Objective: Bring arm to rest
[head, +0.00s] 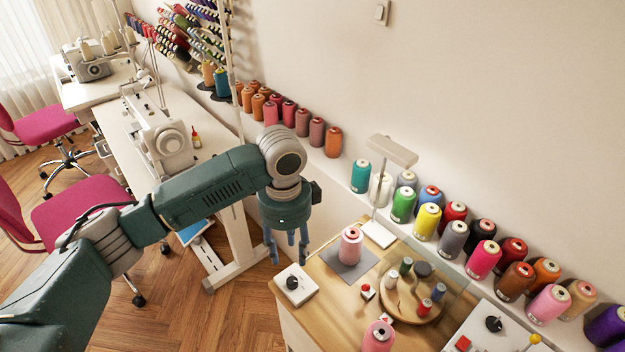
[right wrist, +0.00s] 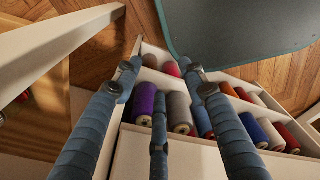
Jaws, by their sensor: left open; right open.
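My left arm comes in from the left in the head view. Its gripper (head: 288,247) points down, with its fingers apart and nothing between them. It hangs beside the left edge of the wooden table (head: 330,310), above the floor. My right gripper (right wrist: 165,90) shows only in the right wrist view. Its fingers are spread and nothing is held. Behind them are several thread spools, among them a purple one (right wrist: 144,103) and a grey one (right wrist: 179,112), in a white shelf. My right arm is not in the head view.
On the table stand a pink spool (head: 350,246) on a grey mat, a round wooden tray (head: 414,308) with small spools, a lamp (head: 392,150) and a white box with a black knob (head: 294,288). Several spools line the wall ledge. Sewing machines and pink chairs (head: 85,205) are at left.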

